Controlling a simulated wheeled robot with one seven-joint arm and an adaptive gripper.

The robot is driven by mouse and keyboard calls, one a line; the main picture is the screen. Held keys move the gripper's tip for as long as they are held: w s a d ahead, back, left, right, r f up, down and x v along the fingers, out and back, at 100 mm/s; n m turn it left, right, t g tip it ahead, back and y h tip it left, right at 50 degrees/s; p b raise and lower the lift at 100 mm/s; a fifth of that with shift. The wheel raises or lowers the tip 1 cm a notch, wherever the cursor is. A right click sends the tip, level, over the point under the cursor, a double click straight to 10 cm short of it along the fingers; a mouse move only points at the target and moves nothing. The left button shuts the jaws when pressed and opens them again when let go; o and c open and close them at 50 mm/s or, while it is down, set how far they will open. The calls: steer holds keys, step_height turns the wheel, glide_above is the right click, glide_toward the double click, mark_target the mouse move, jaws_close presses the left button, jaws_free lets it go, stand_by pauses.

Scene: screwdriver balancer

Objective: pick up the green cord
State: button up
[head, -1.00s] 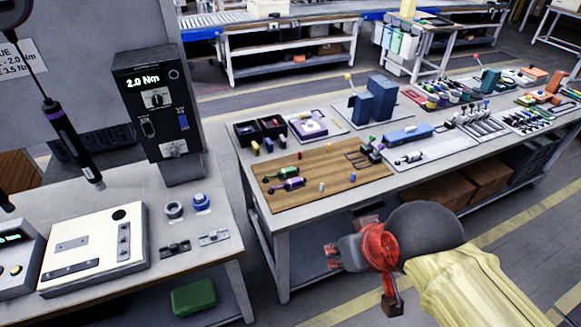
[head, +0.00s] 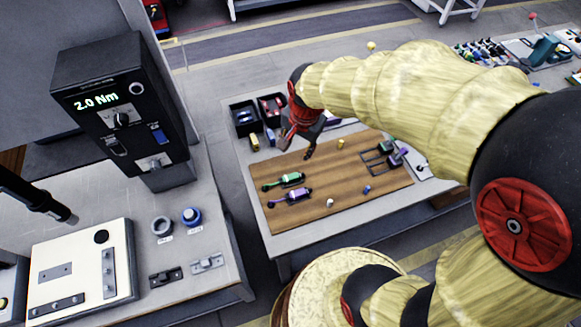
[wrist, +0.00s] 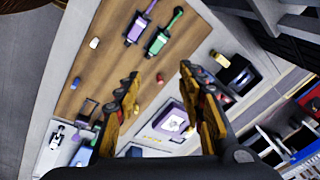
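The green cord piece (head: 284,181) lies on the left part of a brown wooden board (head: 340,187), just behind a similar purple piece (head: 290,197). In the wrist view the green piece (wrist: 164,32) is near the top, beside the purple piece (wrist: 138,27). My gripper (head: 296,150) is above the back of the board, behind and slightly right of the green piece, apart from it. In the wrist view my gripper (wrist: 160,72) has its two fingers wide apart with nothing between them.
Black bins (head: 244,117) stand at the table's back left. A wire-like dark rack (head: 377,160) is on the board's right. Small coloured pegs (head: 341,143) stand around the board. A 2.0 Nm controller (head: 120,112) rises on the left bench. The board's middle is mostly clear.

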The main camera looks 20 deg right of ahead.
steer(key=w+f+m+g+p, duration=0.25)
steer(key=f+m+p, duration=0.2)
steer(key=f, duration=0.45)
steer(key=m, duration=0.3)
glide_above(291, 176)
steer(key=s, duration=0.1)
steer(key=f, duration=0.6)
steer(key=shift+d+f, duration=0.25)
steer(key=shift+f, duration=0.1)
steer(key=shift+w+a+f+b, duration=0.1)
steer(key=shift+w+f+b, duration=0.05)
steer(key=shift+f, duration=0.7)
steer(key=shift+w+a+f+b, duration=0.1)
steer(key=shift+f+b, duration=0.05)
steer(key=shift+f, duration=0.75)
steer(key=shift+w+a+f+b, duration=0.1)
steer(key=shift+w+f+b, duration=0.05)
steer(key=shift+f, duration=0.7)
steer(key=shift+c, duration=1.3)
jaws_close()
